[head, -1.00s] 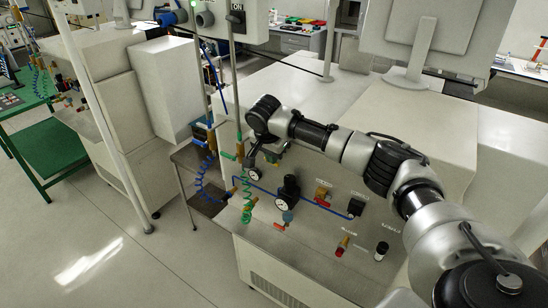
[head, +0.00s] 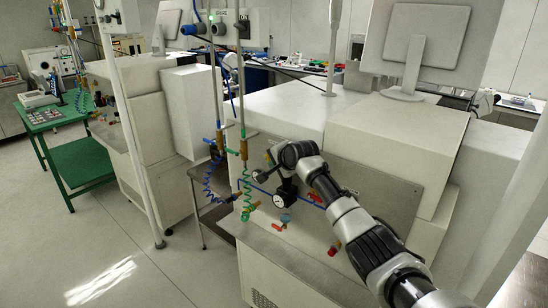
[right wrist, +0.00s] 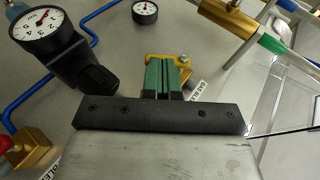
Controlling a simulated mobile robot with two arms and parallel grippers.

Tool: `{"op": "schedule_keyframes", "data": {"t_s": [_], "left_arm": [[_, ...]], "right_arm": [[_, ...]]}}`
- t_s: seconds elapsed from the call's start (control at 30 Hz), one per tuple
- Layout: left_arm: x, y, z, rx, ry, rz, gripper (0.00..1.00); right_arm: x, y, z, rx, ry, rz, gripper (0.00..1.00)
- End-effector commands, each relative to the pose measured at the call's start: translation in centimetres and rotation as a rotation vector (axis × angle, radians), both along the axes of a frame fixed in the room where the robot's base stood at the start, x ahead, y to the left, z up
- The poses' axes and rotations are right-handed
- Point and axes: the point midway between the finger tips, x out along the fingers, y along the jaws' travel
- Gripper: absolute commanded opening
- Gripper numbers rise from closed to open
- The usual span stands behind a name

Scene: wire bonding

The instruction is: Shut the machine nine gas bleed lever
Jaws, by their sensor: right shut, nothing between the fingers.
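My right gripper (right wrist: 163,78) is shut, its green fingers together and empty, pointing at the machine's grey front panel. A yellow-brass valve (right wrist: 183,58) sits directly beyond the fingertips, beside a label (right wrist: 196,89) that reads in part as gas bleed. The fingers hide much of this valve, so I cannot tell its lever's position or whether they touch it. In the head view my right arm reaches to the panel from the lower right, its hand (head: 292,153) above the black regulator. The fingertips are not clear there. My left gripper is not in view.
A large pressure gauge (right wrist: 42,28) is close at the left of the wrist view, with a small gauge (right wrist: 145,12) farther off. Blue tubing runs along the panel. Coiled hoses (head: 246,195) hang left of the panel.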

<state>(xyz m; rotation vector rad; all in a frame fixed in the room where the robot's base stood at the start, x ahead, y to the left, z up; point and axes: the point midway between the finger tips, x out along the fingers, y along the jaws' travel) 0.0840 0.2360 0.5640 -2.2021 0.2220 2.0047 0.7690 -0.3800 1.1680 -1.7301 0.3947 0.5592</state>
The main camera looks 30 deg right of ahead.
Motion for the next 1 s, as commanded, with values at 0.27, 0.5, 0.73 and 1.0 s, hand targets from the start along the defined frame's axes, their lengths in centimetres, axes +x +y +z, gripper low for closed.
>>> {"op": "schedule_keyframes", "data": {"t_s": [0.27, 0.5, 0.73, 1.0], "left_arm": [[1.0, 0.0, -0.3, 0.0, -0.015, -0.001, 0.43], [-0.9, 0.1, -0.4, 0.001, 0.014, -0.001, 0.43], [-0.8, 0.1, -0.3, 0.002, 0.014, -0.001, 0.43], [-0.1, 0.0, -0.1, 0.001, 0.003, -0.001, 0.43]], "right_arm": [[0.0, 0.1, -1.1, 0.049, -0.108, -0.001, 0.0], [0.3, 0.1, -1.5, 0.049, -0.116, -0.001, 0.0], [0.4, 0.2, -1.7, 0.048, -0.116, 0.0, 0.0], [0.4, 0.2, -1.6, 0.047, -0.115, 0.0, 0.0]]}}
